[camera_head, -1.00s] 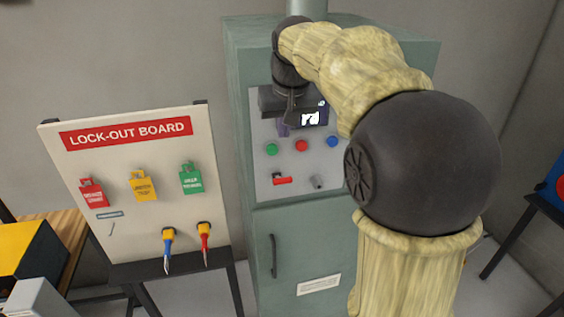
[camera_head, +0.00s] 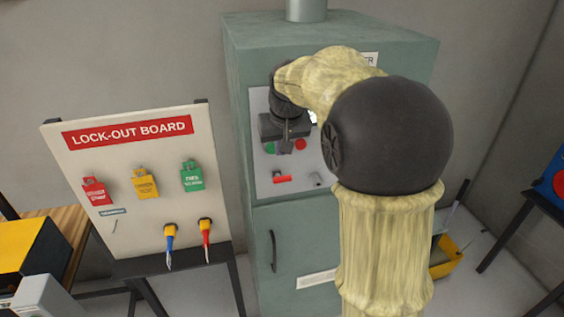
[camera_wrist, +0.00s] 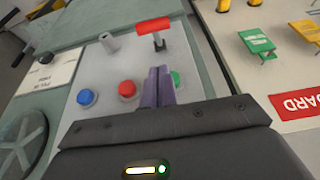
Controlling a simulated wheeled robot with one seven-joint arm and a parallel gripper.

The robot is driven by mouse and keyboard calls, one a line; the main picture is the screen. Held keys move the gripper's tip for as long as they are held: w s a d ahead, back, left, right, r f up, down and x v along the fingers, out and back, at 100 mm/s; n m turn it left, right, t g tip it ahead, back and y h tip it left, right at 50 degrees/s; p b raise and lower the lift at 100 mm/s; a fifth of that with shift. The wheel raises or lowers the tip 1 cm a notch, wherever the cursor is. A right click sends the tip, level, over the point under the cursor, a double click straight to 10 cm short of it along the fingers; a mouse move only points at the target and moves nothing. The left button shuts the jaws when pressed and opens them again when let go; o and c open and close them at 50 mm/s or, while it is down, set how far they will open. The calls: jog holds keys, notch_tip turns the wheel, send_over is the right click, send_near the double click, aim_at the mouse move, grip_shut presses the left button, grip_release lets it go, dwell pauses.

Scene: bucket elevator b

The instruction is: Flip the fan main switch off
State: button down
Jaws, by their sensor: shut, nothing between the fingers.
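The red-handled switch (camera_head: 281,179) sits low on the pale panel of the grey-green cabinet, below the push buttons. In the wrist view, its red bar (camera_wrist: 153,25) stands on a short dark stem beyond my fingertips. No label naming the fan shows on it. My gripper (camera_head: 286,148) is shut and empty, in front of the button row and above the red handle, apart from it. In the wrist view, its closed fingers (camera_wrist: 159,75) point toward the handle and partly cover the green button. The display above is mostly hidden by my arm.
A green button (camera_wrist: 176,79), red button (camera_wrist: 127,89) and blue button (camera_wrist: 86,97) sit near my fingers. A grey knob (camera_head: 316,180) is right of the red handle. The lock-out board (camera_head: 118,195), with tags and hanging tools, stands left of the cabinet (camera_head: 330,230).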

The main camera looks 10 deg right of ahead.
jog(key=p, duration=0.2)
send_over(280, 176)
jog(key=s, duration=0.2)
jog(key=f, duration=0.4)
jog(key=shift+w+f, duration=0.1)
jog(key=shift+w, duration=0.1)
jog(key=shift+s+f, duration=0.2)
jog(key=shift+f, duration=0.4)
